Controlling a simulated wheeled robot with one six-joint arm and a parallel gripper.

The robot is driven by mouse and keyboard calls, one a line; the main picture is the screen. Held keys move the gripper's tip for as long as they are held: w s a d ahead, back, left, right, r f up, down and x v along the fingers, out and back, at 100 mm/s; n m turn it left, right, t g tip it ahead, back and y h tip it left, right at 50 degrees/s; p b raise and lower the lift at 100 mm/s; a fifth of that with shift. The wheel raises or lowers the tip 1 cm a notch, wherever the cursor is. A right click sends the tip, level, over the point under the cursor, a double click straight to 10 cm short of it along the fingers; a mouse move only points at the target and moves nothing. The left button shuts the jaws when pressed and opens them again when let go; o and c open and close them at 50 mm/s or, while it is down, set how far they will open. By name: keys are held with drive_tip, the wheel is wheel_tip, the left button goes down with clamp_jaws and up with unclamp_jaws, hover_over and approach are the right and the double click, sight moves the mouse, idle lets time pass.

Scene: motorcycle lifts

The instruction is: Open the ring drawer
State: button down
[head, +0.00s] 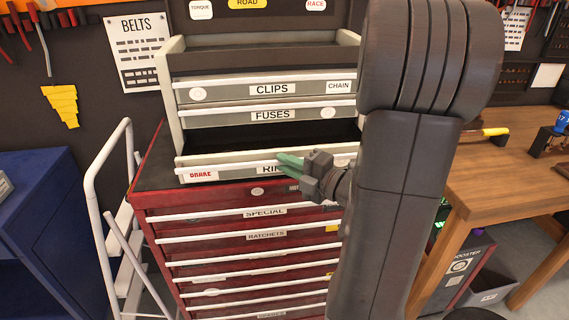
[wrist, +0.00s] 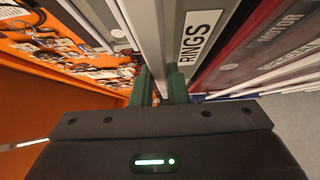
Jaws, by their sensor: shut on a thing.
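The ring drawer (head: 234,172) is the lowest drawer of the grey top chest, and its front stands out with a dark interior visible behind it. Its label is partly covered in the head view; the wrist view shows the RINGS label (wrist: 199,38) in full. My gripper (head: 287,161) is at the drawer's front, its green fingers on the white handle strip along the top edge. In the wrist view my gripper (wrist: 162,88) has one finger on each side of this strip and is shut on it. My arm hides the drawer's right end.
The CLIPS drawer (head: 226,92) and FUSES drawer (head: 225,117) above look closed. The red cabinet (head: 205,240) below has several closed drawers. A white ladder (head: 108,215) stands at left, a blue cabinet (head: 45,225) beyond it. A wooden workbench (head: 510,170) is at right.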

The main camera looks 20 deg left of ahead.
drive_tip(key=shift+s+d+b, duration=0.25)
drive_tip(key=shift+s+d, duration=0.1)
drive_tip(key=shift+s, duration=0.2)
drive_tip(key=shift+s+d+b, duration=0.2)
drive_tip(key=shift+s+d, duration=0.15)
drive_tip(key=shift+s, duration=0.2)
drive_tip(key=c, duration=1.4)
unclamp_jaws()
drive_tip(key=shift+c, duration=0.2)
drive_tip(key=b+v, duration=0.2)
drive_tip(key=v, duration=1.1)
drive_tip(key=shift+d, duration=0.4)
drive_tip(key=shift+a, duration=0.15)
drive_tip(key=p+x, duration=0.1)
drive_tip(key=x, duration=1)
drive_tip(key=shift+p, duration=0.35)
